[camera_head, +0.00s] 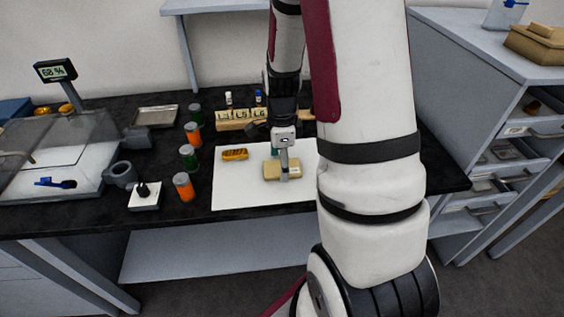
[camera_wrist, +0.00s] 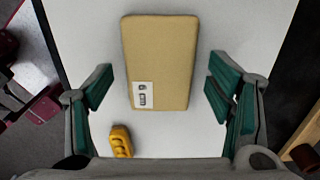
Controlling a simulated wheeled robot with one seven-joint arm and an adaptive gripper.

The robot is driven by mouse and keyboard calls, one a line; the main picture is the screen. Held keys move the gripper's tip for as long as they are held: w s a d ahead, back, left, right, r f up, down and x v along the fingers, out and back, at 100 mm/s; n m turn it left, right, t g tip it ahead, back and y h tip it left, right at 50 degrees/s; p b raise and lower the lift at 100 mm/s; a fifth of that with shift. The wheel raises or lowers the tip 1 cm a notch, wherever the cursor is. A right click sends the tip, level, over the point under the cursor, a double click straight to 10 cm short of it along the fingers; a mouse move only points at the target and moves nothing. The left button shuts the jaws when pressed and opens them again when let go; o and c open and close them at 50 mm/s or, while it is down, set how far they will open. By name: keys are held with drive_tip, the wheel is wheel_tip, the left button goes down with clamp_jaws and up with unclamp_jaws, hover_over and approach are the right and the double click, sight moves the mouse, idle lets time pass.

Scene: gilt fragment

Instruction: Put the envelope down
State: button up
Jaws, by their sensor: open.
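The envelope (camera_head: 270,171) is a tan padded packet with a small white label. It lies flat on a white mat (camera_head: 235,190) on the black bench top. In the wrist view the envelope (camera_wrist: 160,60) is between my fingers, with a gap on each side. My gripper (camera_wrist: 160,95) is open, its green finger pads apart from the envelope's edges. In the head view my gripper (camera_head: 284,168) is right over the envelope and hides part of it.
A yellow-orange object (camera_head: 235,154) lies on the mat left of the envelope; it also shows in the wrist view (camera_wrist: 121,141). A labelled rack (camera_head: 236,120) stands behind. The mat's front left is clear.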

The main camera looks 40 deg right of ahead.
drive_tip(key=s+a+r+n+t, duration=0.1)
drive_tip(key=a+r+n, duration=0.1)
drive_tip(key=r, duration=0.6)
drive_tip(key=a+r+n, duration=0.3)
drive_tip(key=r, duration=0.6)
drive_tip(key=s+a+r+n+t, duration=0.1)
drive_tip(key=s+a+r+n, duration=0.3)
drive_tip(key=n, duration=0.6)
drive_tip(key=s+a+r+n+t, duration=0.2)
drive_tip(key=s+a+r+n, duration=0.2)
drive_tip(key=s+a+n, duration=0.4)
drive_tip(key=s+n, duration=0.1)
drive_tip(key=s, duration=0.1)
drive_tip(key=shift+s+a+n, duration=0.35)
drive_tip(key=shift+n, duration=0.05)
drive_tip(key=shift+p, duration=0.3)
